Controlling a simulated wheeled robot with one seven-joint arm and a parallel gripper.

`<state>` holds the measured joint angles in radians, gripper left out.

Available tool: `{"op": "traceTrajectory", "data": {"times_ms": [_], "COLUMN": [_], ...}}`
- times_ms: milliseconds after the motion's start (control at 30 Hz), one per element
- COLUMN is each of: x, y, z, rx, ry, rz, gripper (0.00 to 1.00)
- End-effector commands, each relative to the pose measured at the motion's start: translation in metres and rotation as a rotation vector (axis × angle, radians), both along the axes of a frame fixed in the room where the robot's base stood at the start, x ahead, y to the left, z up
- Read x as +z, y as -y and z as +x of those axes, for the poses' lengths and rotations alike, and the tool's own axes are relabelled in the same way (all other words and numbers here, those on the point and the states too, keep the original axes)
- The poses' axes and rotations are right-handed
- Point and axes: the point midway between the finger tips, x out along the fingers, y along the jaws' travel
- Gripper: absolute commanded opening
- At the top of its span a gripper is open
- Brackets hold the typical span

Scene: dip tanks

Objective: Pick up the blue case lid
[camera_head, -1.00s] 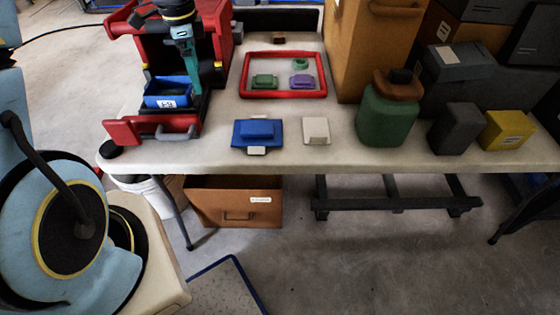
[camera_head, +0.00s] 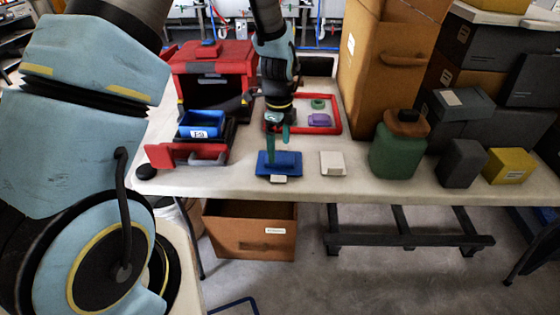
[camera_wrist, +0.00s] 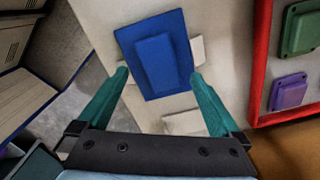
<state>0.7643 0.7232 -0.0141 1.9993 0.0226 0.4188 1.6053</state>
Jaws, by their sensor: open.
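The blue case lid (camera_head: 288,163) lies on the near part of the white table, right of the red toolbox. It has a raised block in its middle, and a pale piece (camera_head: 279,179) shows under its near edge. In the wrist view the blue lid (camera_wrist: 157,55) lies ahead of the fingertips, with pale tabs showing at its sides. My gripper (camera_head: 278,143) is above the lid, pointing down. I cannot tell exactly how high the fingertips are above the lid.
A white block (camera_head: 333,163) lies just right of the lid. A red frame (camera_head: 338,120) with green and purple pieces is behind. The red toolbox (camera_head: 214,70) and blue bin (camera_head: 199,131) are left; a green jug (camera_head: 396,152) is right. The table's front edge is close.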

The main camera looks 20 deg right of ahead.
Motion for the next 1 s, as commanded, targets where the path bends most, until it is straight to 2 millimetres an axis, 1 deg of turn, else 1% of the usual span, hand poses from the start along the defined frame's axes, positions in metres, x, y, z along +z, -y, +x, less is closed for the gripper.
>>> {"op": "traceTrajectory", "data": {"times_ms": [233,367,567,667,1000], "x": [-0.03,-0.037,-0.038,-0.037,-0.037], "y": [0.001,0.001,0.001,0.001,0.001], "z": [-0.002,-0.001,-0.001,-0.001,-0.001], "rx": [0.0,0.001,0.001,0.001,0.001], "ry": [-0.002,-0.001,0.0,0.0,0.0], "rz": [0.002,0.001,0.0,0.0,0.0], "gripper": [1.0,1.0,1.0,0.9,0.52]}}
